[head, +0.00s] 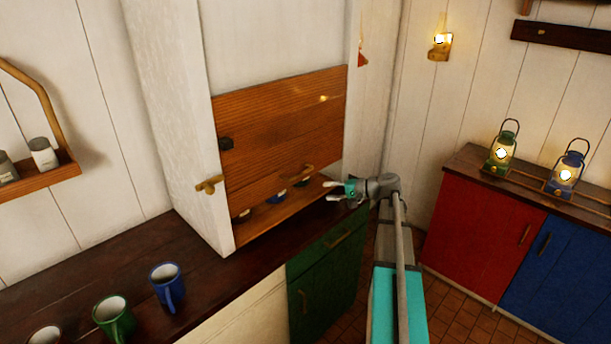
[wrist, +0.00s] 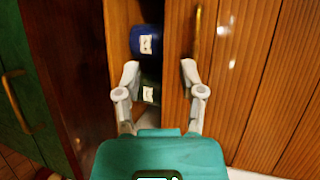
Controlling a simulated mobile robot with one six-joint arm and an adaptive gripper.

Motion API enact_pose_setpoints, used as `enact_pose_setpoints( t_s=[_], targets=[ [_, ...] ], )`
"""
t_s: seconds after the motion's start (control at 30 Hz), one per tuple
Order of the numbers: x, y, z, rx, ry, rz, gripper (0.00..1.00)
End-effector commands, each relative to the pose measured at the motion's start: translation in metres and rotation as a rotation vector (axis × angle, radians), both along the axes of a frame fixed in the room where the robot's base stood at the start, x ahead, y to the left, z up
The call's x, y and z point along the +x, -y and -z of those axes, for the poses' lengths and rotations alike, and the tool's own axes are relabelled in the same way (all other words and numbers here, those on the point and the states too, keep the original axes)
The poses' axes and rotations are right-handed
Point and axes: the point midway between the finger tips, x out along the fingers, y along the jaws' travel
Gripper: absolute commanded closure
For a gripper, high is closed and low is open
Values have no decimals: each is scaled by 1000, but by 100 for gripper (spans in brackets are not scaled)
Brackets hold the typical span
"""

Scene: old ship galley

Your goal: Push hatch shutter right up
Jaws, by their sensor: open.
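The hatch shutter (head: 280,130) is a brown wooden plank panel in a white frame. It stands partly raised, with a low gap beneath it. A brass handle (head: 293,175) sits near its lower edge; the handle also shows in the wrist view (wrist: 196,32). My gripper (head: 329,191) is open and empty, just right of the shutter's lower right part. In the wrist view my gripper's fingers (wrist: 158,76) appear on either side of the shutter's lower edge, one before the gap and one before the panel (wrist: 245,90). I cannot tell whether they touch it.
Inside the gap are a blue container (wrist: 147,42) and a dark one with white labels. A brass latch (head: 209,184) is on the frame's left. Mugs (head: 167,287) stand on the dark counter (head: 60,260). Lanterns (head: 502,154) stand on cabinets at right.

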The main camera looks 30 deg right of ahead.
Motion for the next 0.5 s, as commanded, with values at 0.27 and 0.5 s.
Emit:
enact_pose_setpoints(
  t_s=[0.27,0.5],
  targets=[
    [10,41,-43,80,57,60,49],
    [9,41,-43,84,61,63,49]
  ],
)
